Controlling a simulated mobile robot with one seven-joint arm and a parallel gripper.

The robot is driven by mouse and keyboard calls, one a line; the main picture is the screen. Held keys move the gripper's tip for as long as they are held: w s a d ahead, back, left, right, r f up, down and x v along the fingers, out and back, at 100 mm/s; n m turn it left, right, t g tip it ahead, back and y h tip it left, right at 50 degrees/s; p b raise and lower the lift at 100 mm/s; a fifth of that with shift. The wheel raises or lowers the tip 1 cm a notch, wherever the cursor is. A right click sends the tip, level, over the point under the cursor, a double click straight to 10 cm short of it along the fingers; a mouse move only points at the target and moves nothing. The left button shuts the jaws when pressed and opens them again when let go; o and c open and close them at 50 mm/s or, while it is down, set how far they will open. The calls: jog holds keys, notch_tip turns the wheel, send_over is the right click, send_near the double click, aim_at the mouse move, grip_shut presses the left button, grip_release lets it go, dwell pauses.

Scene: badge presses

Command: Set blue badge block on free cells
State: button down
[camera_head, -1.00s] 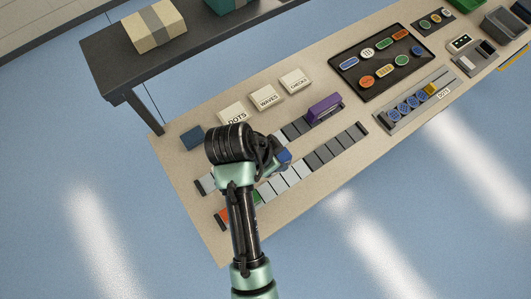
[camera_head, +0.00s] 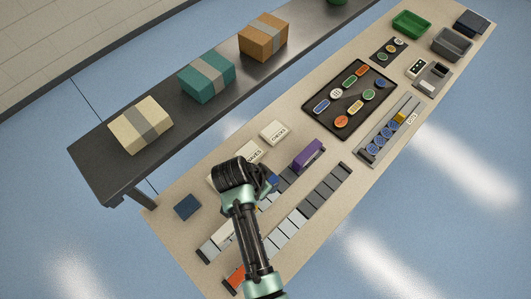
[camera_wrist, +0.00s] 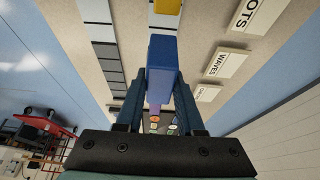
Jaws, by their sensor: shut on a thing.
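My gripper (camera_wrist: 160,92) is shut on the blue badge block (camera_wrist: 163,62), one finger on each side of it. In the head view the blue block (camera_head: 273,181) shows partly behind my wrist, over or beside the upper cell strip (camera_head: 208,254). I cannot tell whether it touches the strip. A purple block (camera_head: 308,154) sits at the far end of that strip. The lower strip (camera_head: 325,192) has light and dark cells and an orange piece (camera_head: 235,276) at its near end. A yellow piece (camera_wrist: 167,6) lies beyond the held block in the wrist view. My arm hides some cells.
Cream signs stand behind the strips, including CHECKS (camera_head: 274,132) and WAVES (camera_wrist: 230,63). A dark blue pad (camera_head: 187,207) lies at left. A black tray of badges (camera_head: 345,112) and a grey rack (camera_head: 372,150) are further right. A dark shelf (camera_head: 95,165) with parcels runs behind.

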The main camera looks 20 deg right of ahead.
jog(key=shift+f+b, duration=2.3)
jog(key=shift+f, duration=1)
jog(key=shift+f, duration=0.25)
jog(key=shift+c, duration=2.2)
grip_release()
jog(key=shift+r+p, duration=4.95)
jog(key=shift+r, duration=0.55)
jog(key=shift+f, duration=0.1)
